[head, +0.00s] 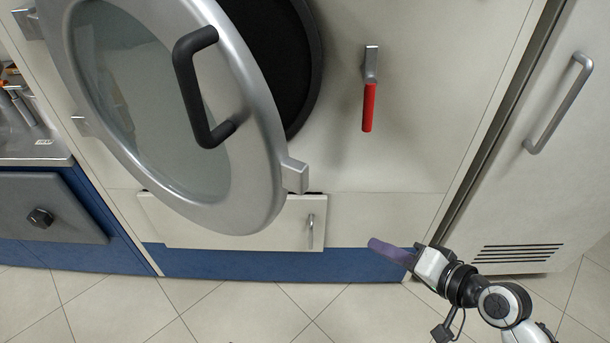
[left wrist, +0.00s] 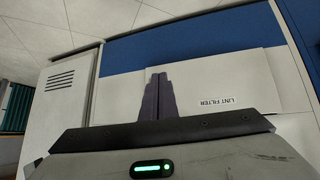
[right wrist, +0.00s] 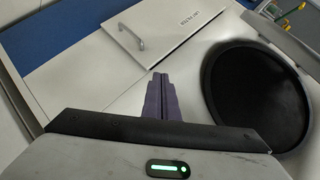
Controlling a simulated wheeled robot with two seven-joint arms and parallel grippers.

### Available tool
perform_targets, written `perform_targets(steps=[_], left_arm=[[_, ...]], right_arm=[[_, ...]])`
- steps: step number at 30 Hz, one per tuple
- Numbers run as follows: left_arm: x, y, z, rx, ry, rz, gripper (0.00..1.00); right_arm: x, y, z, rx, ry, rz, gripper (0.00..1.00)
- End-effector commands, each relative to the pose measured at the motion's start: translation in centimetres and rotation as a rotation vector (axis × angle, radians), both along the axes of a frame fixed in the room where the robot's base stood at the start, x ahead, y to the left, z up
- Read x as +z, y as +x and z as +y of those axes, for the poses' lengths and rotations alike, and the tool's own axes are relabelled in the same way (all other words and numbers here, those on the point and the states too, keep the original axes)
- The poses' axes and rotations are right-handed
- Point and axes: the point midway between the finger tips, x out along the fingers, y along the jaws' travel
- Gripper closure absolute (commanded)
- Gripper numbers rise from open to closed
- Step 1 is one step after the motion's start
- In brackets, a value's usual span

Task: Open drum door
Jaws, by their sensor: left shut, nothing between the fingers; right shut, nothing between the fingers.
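The round drum door (head: 238,165), a silver ring with a glass pane, stands swung partly open to the left in the head view. Its black bar handle (head: 190,88) faces me, and a square latch block (head: 295,176) sits on its right edge. The dark drum opening (head: 290,50) shows behind it, and also in the right wrist view (right wrist: 255,95). My right gripper (head: 375,243) is shut and empty, low and to the right of the door, apart from it.
A red-handled lever (head: 368,105) hangs on the machine front right of the opening. The lint filter panel (head: 240,222) with a small handle is below the door. A tall cabinet (head: 555,130) stands right, a metal counter (head: 30,140) left. The tiled floor (head: 230,305) in front is clear.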

Motion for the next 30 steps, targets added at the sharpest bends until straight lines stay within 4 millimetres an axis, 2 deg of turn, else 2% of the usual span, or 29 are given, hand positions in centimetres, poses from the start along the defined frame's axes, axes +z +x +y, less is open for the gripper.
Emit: perform_targets(steps=[1, 4, 6, 9, 12, 15, 20, 23, 30], left_arm=[[-1.5, 0.1, -0.3, -0.004, -0.002, -0.003, 1.0], [-2.6, 0.3, -0.6, -0.011, -0.006, -0.008, 1.0], [-3.2, 0.4, -0.7, -0.013, -0.006, -0.009, 1.0], [-4.0, 0.3, -0.8, -0.016, -0.005, -0.006, 1.0], [-4.3, 0.3, -0.9, -0.017, -0.005, -0.008, 1.0], [-4.5, 0.1, -0.9, -0.017, -0.006, -0.005, 1.0], [-4.4, -0.2, -1.0, -0.019, -0.006, 0.0, 1.0], [-4.1, -0.2, -1.0, -0.018, -0.007, -0.001, 1.0], [-3.4, -0.1, -1.0, -0.018, -0.005, -0.003, 1.0]], right_arm=[[2.5, 2.0, 0.4, 0.027, 0.103, -0.004, 1.0], [9.2, 3.4, 1.7, 0.115, 0.314, 0.031, 1.0], [13.8, 3.2, 2.4, 0.193, 0.43, 0.059, 1.0], [19.2, 1.9, 2.9, 0.304, 0.549, 0.099, 1.0], [23.0, 0.4, 3.1, 0.393, 0.617, 0.131, 1.0], [25.2, -0.8, 3.1, 0.449, 0.652, 0.152, 1.0], [26.3, -1.1, 4.0, 0.475, 0.67, 0.164, 1.0], [26.4, -0.8, 5.5, 0.476, 0.672, 0.163, 1.0], [26.4, 0.6, 10.5, 0.476, 0.672, 0.161, 1.0]])
